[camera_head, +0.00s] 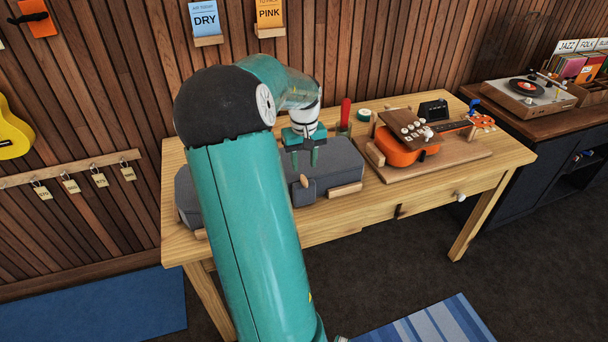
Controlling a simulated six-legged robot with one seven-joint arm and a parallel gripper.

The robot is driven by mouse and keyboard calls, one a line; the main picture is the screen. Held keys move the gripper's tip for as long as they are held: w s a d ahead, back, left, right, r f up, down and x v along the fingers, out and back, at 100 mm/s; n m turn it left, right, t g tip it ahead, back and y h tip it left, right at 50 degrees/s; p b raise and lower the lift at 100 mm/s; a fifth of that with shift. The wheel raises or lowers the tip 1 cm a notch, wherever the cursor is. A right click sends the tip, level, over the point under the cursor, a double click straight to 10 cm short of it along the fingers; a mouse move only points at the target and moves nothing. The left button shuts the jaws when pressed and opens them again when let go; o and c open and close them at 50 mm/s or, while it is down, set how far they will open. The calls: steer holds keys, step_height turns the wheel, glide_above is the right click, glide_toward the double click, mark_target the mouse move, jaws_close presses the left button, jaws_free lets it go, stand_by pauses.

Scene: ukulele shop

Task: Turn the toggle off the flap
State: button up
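A grey case (338,162) lies on the wooden table, partly hidden behind my arm. A grey flap (303,194) hangs at its front side. A small wooden toggle (304,181) shows at the flap's upper part; its exact angle is too small to tell. My gripper (304,166) points down just above and behind the toggle, over the case top. Its two teal fingers are apart with nothing visible between them. I cannot tell whether a fingertip touches the case. A wooden handle (345,190) is on the case front, right of the flap.
The table (400,205) also bears an orange ukulele (405,150) on a wooden board (455,160), to the right of the case. A red-handled tool (346,112) stands upright behind the case. A record player (525,92) sits on a dark cabinet further right.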

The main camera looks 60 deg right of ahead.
mark_target(304, 178)
step_height(304, 178, down, 5)
steer(key=shift+f, duration=0.2)
jaws_close()
